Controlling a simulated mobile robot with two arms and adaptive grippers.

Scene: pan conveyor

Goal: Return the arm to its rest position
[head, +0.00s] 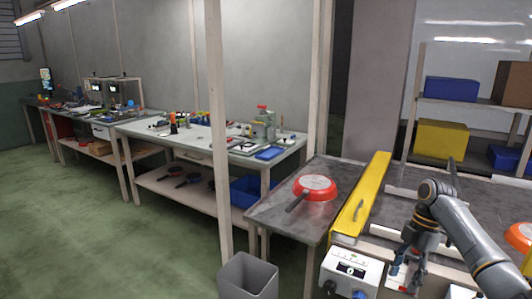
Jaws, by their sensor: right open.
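A red pan (316,186) with a dark handle lies on the metal table left of the yellow guard, apart from the gripper. Another red pan (521,236) is cut off by the right edge. My left gripper is not in view.
The yellow guard (362,195) stands across the table left of my arm. A white control box (351,270) sits at the front edge. A grey bin (248,277) stands on the floor. Shelves with a yellow box (441,139) and blue box (451,89) are behind. Green floor is free at left.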

